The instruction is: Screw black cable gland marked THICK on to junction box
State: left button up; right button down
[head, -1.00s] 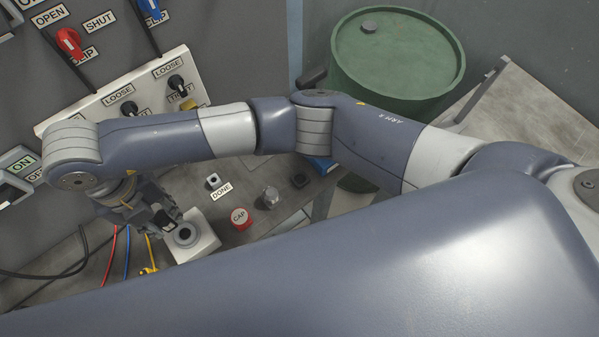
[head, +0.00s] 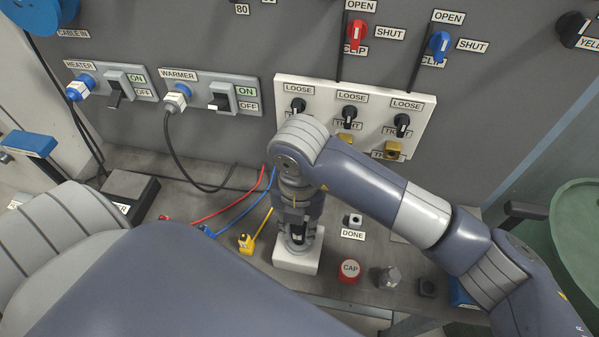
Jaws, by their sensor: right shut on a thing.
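The white junction box (head: 297,264) stands on the bench below the middle of the head view. My right gripper (head: 297,236) points down onto its top and is shut on a small dark part there, which looks like the black cable gland. My fingers hide most of it, and I cannot read a THICK mark or tell how far it is seated. A grey ring shows around the fingertips on the box top. My left gripper is out of view.
Yellow (head: 247,243), blue (head: 206,231) and red (head: 166,218) cables lie left of the box. A red CAP piece (head: 349,270), a grey metal part (head: 389,278), a small black block (head: 427,287) and a DONE button (head: 354,220) are at its right. The switch panel (head: 425,125) rises behind.

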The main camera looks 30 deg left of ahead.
jog(key=shift+b, duration=0.7)
dwell(1.7)
jog(key=shift+f+b, duration=1.2)
jog(key=shift+f, duration=0.1)
jog(key=c, duration=1.2)
grip_release()
jog(key=shift+r, duration=0.1)
notch_tip(320, 180, up, 12)
jog(key=shift+f, duration=0.1)
jog(key=shift+s, duration=0.1)
